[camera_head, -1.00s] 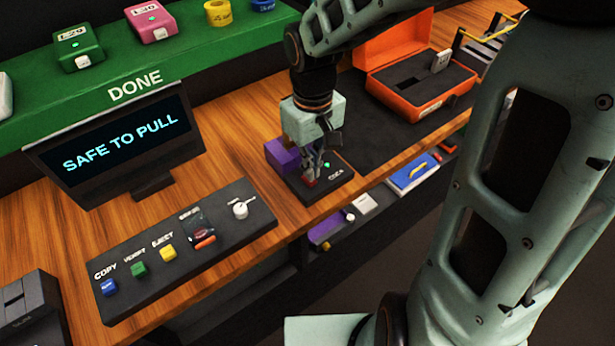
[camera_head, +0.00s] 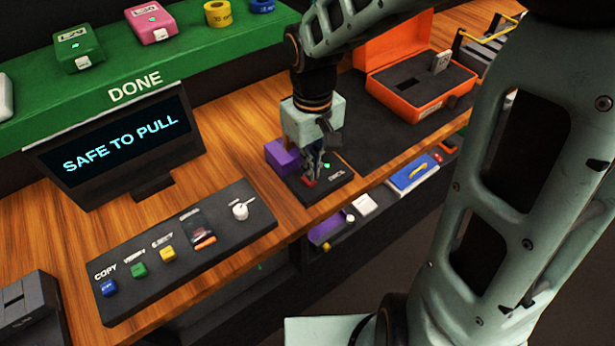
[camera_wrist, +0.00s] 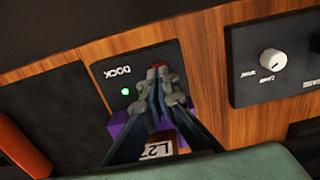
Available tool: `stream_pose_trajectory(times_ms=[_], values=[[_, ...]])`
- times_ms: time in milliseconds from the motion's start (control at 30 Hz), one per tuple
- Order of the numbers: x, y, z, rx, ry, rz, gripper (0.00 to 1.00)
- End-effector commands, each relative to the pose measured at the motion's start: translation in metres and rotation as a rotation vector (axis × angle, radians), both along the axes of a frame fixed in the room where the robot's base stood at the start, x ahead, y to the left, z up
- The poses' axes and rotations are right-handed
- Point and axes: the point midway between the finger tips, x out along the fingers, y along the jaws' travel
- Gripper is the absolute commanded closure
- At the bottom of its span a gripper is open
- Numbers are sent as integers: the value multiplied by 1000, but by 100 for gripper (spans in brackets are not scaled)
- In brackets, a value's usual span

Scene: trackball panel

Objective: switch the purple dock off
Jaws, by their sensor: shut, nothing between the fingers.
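The dock is a dark plate (camera_head: 335,187) with a purple block (camera_head: 281,155) at its back left, on the wooden bench. A small red switch (camera_head: 310,182) sits on the plate under my fingertips, and a green light (camera_head: 327,164) is lit. My gripper (camera_head: 315,178) is shut and empty, pointing down with its tips at the switch. In the wrist view the dock plate (camera_wrist: 133,67) reads DOCK, its green light (camera_wrist: 125,91) glows, and the tips of my gripper (camera_wrist: 161,75) partly hide the red switch. Contact cannot be told for sure.
A control panel (camera_head: 190,260) with coloured buttons and a white knob lies to the left. A monitor (camera_head: 110,150) reads SAFE TO PULL. An open orange case (camera_head: 385,88) stands on a dark mat behind right. A shelf below holds several small items.

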Motion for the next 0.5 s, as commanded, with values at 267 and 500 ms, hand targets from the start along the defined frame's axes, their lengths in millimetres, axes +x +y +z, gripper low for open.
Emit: stream_pose_trajectory(times_ms=[267, 500], values=[[0, 0, -3, 0, 0, 0, 100], [0, 0, -7, 0, 0, 0, 100]])
